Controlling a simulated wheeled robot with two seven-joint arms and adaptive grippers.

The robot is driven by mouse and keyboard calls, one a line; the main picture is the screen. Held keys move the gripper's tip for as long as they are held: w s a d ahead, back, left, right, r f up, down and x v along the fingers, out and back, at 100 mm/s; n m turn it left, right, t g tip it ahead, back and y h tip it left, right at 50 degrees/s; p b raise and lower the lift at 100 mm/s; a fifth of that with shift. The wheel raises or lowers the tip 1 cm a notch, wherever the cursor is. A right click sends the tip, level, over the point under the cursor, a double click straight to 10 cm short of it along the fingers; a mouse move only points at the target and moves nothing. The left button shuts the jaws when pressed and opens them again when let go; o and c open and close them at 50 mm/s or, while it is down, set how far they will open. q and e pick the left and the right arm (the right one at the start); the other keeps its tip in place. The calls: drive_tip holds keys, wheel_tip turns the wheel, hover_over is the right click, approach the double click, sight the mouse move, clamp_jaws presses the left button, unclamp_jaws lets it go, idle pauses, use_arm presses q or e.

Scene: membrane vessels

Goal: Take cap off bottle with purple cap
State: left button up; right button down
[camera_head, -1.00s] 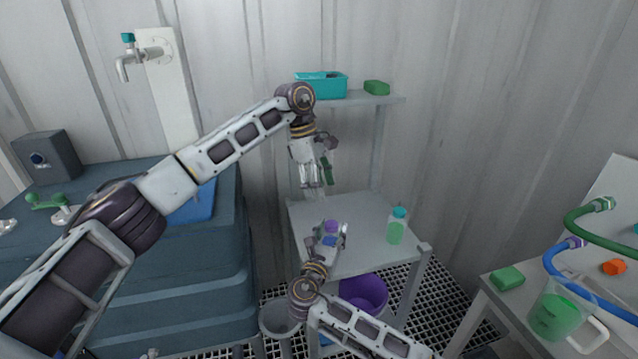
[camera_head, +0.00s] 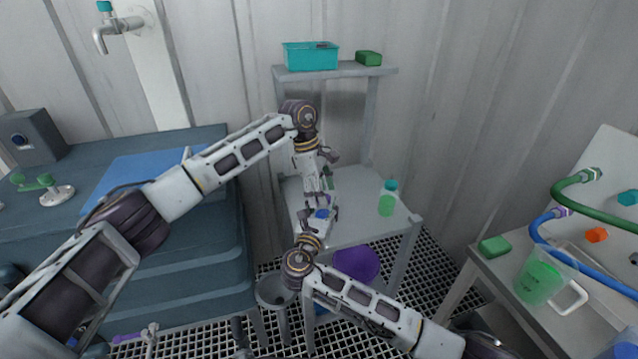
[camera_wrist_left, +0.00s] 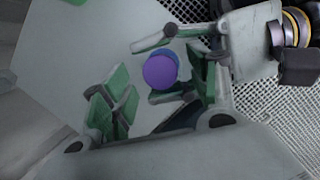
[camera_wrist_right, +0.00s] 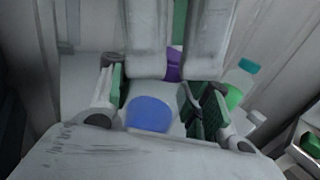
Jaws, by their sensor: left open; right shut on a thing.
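The bottle with the purple cap (camera_wrist_left: 160,72) shows blue (camera_wrist_right: 150,114) in the right wrist view and as a small blue patch (camera_head: 322,213) in the head view. My right gripper (camera_head: 319,219) is shut on the bottle's body from the front. Whether its base touches the shelf is hidden. My left gripper (camera_head: 317,199) points down from above, open, with its fingers around the cap's level. In the left wrist view the cap lies between the left fingers with gaps. In the right wrist view the left fingers hang in front of the cap (camera_wrist_right: 174,66) and partly cover it.
A green bottle with a teal cap (camera_head: 387,199) stands on the grey shelf (camera_head: 365,226), right of the grippers. An upper shelf (camera_head: 345,70) holds a teal box (camera_head: 310,58) and a green block (camera_head: 368,58). A purple bucket (camera_head: 356,264) is below.

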use_arm(q)
drive_tip(key=shift+d+f, duration=0.1)
drive_tip(key=shift+f, duration=0.25)
drive_tip(key=c, duration=1.1)
drive_tip(key=o, duration=1)
drive_tip(key=shift+r, duration=2.3)
